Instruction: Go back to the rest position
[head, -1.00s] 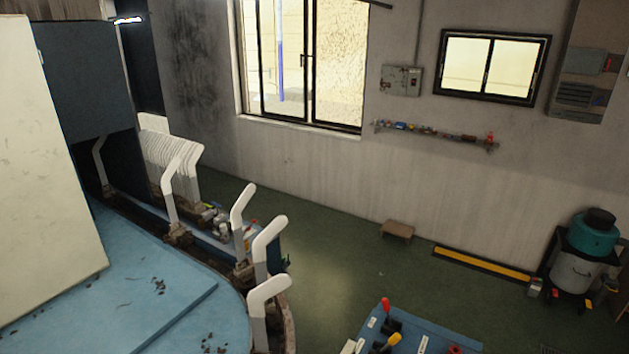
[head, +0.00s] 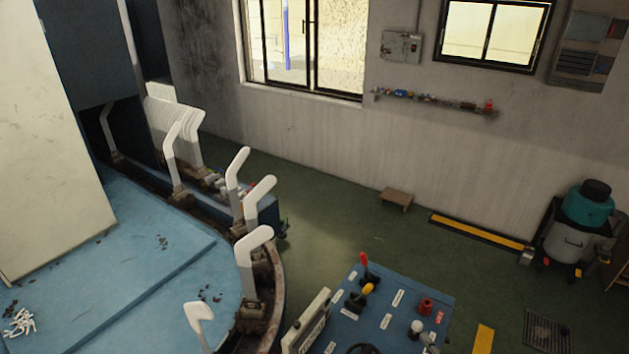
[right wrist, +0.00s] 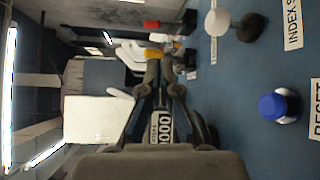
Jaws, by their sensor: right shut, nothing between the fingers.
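My right gripper (right wrist: 160,72) shows in the right wrist view, its dark fingers together at the tips with nothing between them. It is above or beside the blue control panel, apart from the knobs as far as I can see. A small display with zeros (right wrist: 165,128) shows between the finger links. In the head view I cannot clearly make out the right gripper. My left gripper is not in view. The control panel (head: 345,333) has a red-topped lever (head: 364,260), a yellow-topped lever (head: 368,289) and a red button (head: 426,306).
A blue machine table (head: 120,270) with several white boarding forms (head: 254,250) curves along the left. A white-cream panel (head: 50,140) stands over it. A teal and grey vacuum (head: 585,215) stands at the right. Green floor lies open in the middle.

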